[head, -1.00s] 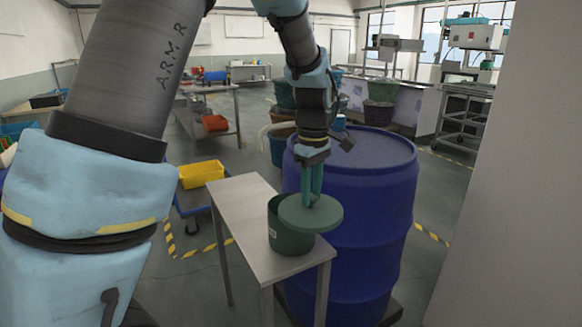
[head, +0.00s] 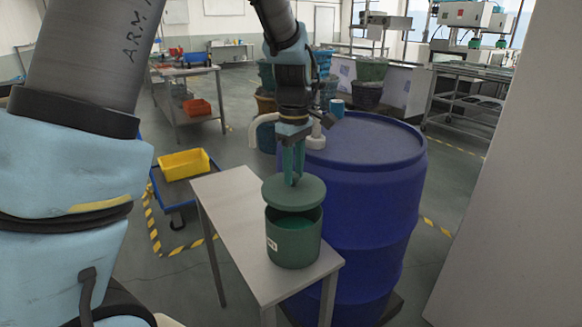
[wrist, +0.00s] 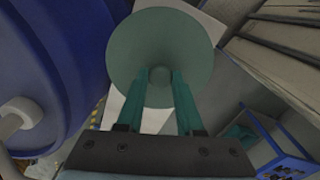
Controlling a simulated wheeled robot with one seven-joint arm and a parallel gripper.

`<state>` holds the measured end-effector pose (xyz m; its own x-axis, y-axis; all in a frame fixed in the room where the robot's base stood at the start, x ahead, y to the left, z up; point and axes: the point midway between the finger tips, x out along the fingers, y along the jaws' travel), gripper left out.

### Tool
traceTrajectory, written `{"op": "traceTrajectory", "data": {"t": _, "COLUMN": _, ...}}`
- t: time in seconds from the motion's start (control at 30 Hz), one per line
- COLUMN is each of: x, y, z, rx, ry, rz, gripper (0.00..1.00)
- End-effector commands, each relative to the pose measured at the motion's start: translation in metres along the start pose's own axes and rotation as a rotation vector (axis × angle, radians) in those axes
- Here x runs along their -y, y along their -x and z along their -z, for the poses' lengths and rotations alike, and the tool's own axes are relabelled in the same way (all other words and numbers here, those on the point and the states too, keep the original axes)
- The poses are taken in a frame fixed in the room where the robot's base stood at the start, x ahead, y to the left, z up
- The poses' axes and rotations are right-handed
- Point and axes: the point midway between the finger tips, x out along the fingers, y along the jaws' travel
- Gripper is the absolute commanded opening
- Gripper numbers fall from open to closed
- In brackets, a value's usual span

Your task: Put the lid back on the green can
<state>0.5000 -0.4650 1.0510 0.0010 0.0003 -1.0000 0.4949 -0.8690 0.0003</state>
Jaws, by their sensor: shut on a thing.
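The green can (head: 293,246) stands upright on the small grey table, near its front end, with a white label on its side. Its mouth shows dark inside with a lighter green surface below the rim. My gripper (head: 294,182) is shut on the round green lid (head: 286,196) by its central knob. The lid is above the can and apart from it at the front, nearly level, and set slightly to the left and back. In the wrist view the lid (wrist: 160,45) fills the space beyond my fingers and hides the can.
The small table (head: 228,200) has free room behind the can. A large blue drum (head: 375,200) stands close on the right, with a white pipe fitting (head: 316,138) near its top. A yellow bin (head: 184,164) on a blue cart is at left.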

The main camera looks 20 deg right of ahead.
Motion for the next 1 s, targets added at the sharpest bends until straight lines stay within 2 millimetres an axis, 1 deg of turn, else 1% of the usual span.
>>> {"op": "traceTrajectory", "data": {"t": 0.6, "x": 0.000, "y": -0.051, "z": 0.000, "rx": 0.000, "ry": 0.000, "rz": 0.001, "gripper": 0.00}}
{"op": "traceTrajectory", "data": {"t": 0.8, "x": 0.000, "y": -0.061, "z": 0.000, "rx": 0.000, "ry": 0.000, "rz": 0.000, "gripper": 0.00}}
{"op": "traceTrajectory", "data": {"t": 1.0, "x": 0.000, "y": -0.061, "z": 0.000, "rx": 0.000, "ry": 0.000, "rz": 0.000, "gripper": 0.00}}
